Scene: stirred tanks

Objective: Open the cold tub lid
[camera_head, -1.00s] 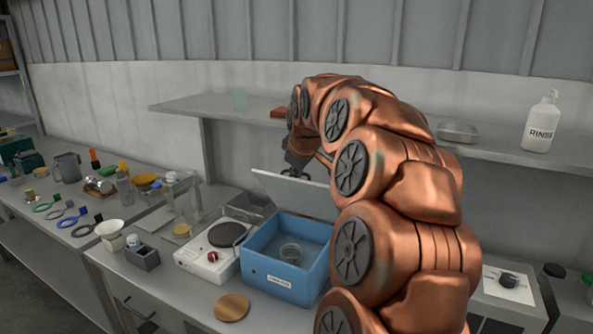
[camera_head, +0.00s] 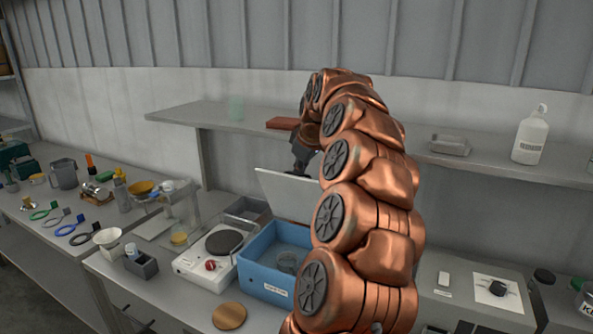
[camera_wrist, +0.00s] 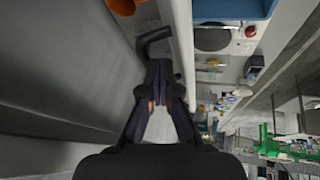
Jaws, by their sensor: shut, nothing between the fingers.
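The cold tub (camera_head: 262,276) is a blue open box on the bench, part hidden by my arm in the head view. Its pale lid (camera_head: 285,196) stands raised and steeply tilted at the tub's back edge. In the wrist view my gripper (camera_wrist: 158,75) is shut and empty, close beside the lid (camera_wrist: 182,45), seen nearly edge-on. Whether it touches the lid is unclear. The tub's blue rim (camera_wrist: 232,10) shows beyond.
A hot plate (camera_head: 205,262) stands left of the tub and a wooden disc (camera_head: 229,316) lies in front.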

